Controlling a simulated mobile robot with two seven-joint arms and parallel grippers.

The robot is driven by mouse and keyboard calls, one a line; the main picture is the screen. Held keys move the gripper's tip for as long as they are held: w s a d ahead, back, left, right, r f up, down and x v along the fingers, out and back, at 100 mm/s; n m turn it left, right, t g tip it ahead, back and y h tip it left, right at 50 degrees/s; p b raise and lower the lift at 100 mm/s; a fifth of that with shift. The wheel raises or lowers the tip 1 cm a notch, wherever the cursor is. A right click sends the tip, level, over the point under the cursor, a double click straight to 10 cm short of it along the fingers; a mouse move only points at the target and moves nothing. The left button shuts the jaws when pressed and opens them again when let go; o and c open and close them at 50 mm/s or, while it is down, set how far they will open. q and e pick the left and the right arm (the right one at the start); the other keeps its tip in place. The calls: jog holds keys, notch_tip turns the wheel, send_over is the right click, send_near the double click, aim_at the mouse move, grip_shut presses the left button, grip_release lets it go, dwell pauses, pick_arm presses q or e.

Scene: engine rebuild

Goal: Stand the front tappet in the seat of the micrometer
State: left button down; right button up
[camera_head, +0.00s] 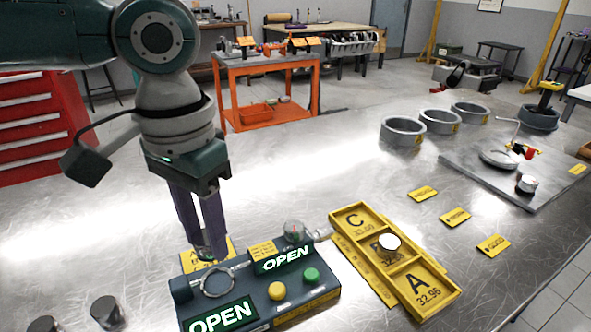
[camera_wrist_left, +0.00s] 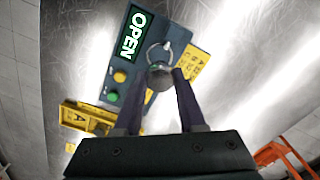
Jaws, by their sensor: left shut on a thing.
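My left gripper (camera_head: 208,246) comes down from above, over the left end of the dark micrometer (camera_head: 317,298). In the left wrist view my left gripper (camera_wrist_left: 160,78) is shut on a grey round tappet (camera_wrist_left: 159,77), held between the fingertips. The tappet is mostly hidden by the fingers in the head view. The micrometer's ring-shaped seat (camera_head: 218,283) shows just in front of and below the fingertips; in the left wrist view the ring (camera_wrist_left: 152,50) lies just beyond the tappet. I cannot tell whether the tappet touches it. My right gripper is not in view.
Two dark tappets (camera_head: 106,312) stand at the lower left. A yellow tray (camera_head: 440,270) with lettered compartments holds a light-topped tappet (camera_head: 389,245) in its middle one. Grey rings (camera_head: 402,133), yellow tags (camera_head: 455,217) and a grey plate (camera_head: 540,192) lie to the right. The table's left middle is clear.

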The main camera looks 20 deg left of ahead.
aim_at(210, 255)
pick_arm(q)
jog(key=shift+f+b, duration=1.8)
jog(key=shift+b, duration=0.4)
jog(key=shift+f, duration=0.2)
jog(key=shift+f+b, duration=0.35)
jog(key=shift+f, duration=0.55)
jog(key=shift+c, duration=2.1)
grip_release()
notch_tip(210, 255, up, 10)
jog(key=shift+f+p, duration=0.1)
jog(key=shift+p, duration=0.55)
